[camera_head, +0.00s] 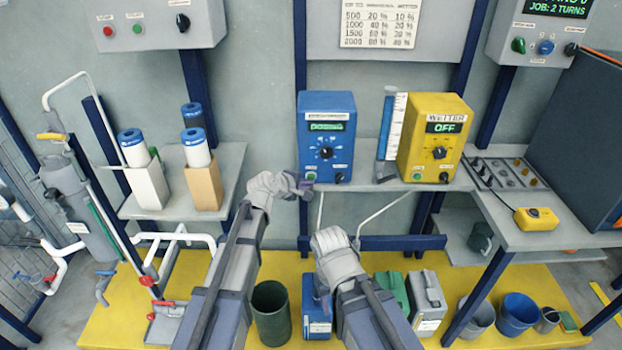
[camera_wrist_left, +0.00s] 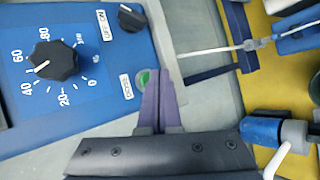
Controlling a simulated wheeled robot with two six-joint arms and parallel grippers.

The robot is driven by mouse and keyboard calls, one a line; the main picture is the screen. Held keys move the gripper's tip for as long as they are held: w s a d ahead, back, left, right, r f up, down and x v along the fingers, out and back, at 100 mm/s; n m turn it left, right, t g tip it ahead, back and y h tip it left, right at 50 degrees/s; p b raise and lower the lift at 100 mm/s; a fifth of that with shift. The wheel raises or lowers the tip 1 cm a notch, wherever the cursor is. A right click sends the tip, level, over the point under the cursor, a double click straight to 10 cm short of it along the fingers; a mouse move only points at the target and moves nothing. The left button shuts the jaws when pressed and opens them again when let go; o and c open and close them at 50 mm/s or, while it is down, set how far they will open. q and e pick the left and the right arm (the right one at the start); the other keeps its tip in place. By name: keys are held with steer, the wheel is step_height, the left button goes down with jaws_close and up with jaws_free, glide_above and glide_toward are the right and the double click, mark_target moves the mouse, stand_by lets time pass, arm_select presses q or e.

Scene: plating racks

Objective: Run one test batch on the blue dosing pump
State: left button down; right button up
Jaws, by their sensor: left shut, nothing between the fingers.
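The blue dosing pump (camera_head: 326,105) stands on the middle shelf with its green display (camera_head: 326,127) lit; the text is too small to read surely. In the left wrist view its black dial (camera_wrist_left: 55,61) has a white mark pointing between 40 and 60. A small black OFF/ON switch (camera_wrist_left: 131,18) sits beyond it. My left gripper (camera_head: 306,183) is shut and empty at the pump's lower front left corner. In the wrist view its fingertips (camera_wrist_left: 154,72) are at the green DOSE button (camera_wrist_left: 143,82), partly covering it; I cannot tell if they touch. My right gripper (camera_head: 322,290) hangs low, its fingers unclear.
A yellow wetter box (camera_head: 438,120) reading OFF and a clear measuring cylinder (camera_head: 388,140) stand right of the pump. A chart (camera_head: 380,22) hangs above. Blue-capped cartridges (camera_head: 196,147) stand left. Buckets and canisters (camera_head: 427,300) stand on the yellow floor platform below.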

arm_select(q)
steer(key=shift+s, duration=0.2)
steer(key=s, duration=0.5)
stand_by(0.5)
stand_by(0.6)
steer(key=s+d+f+m+g+y, duration=0.1)
steer(key=s+f+m+g, duration=0.3)
steer(key=s, duration=0.4)
steer(key=s+f+m+g+y, duration=0.2)
steer(key=s+f+m, duration=0.2)
steer(key=s+m, duration=0.3)
steer(key=s+a+f+m+g+y, duration=0.2)
steer(key=s+a+m+g+y, duration=0.3)
steer(key=s, duration=0.9)
step_height(320, 180, up, 14)
steer(key=w+t+p, duration=0.1)
steer(key=p, duration=1.3)
steer(key=shift+a, duration=0.45)
stand_by(0.8)
